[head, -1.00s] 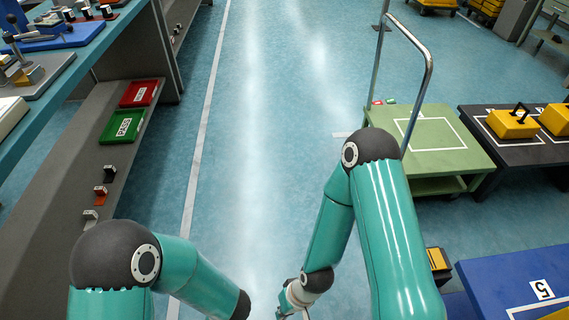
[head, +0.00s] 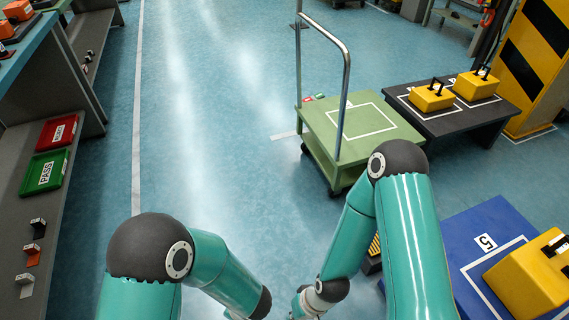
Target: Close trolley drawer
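The green trolley (head: 392,133) stands ahead, right of the middle, with a white square outline on its flat top. Its chrome handle (head: 347,72) rises on the left side. I see a lower level and dark wheels under the top, but I cannot make out a drawer. My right arm reaches down in front of the trolley's near side, well short of it. Its pale wrist end shows at the bottom edge, with the fingers cut off or too small to read. My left arm ends at the bottom edge and its gripper is out of the frame.
A dark low table (head: 462,122) with yellow handled blocks (head: 432,97) adjoins the trolley's right. A blue platform (head: 480,222) with a yellow block (head: 530,277) is near right. A grey shelf (head: 25,230) with red and green trays runs left.

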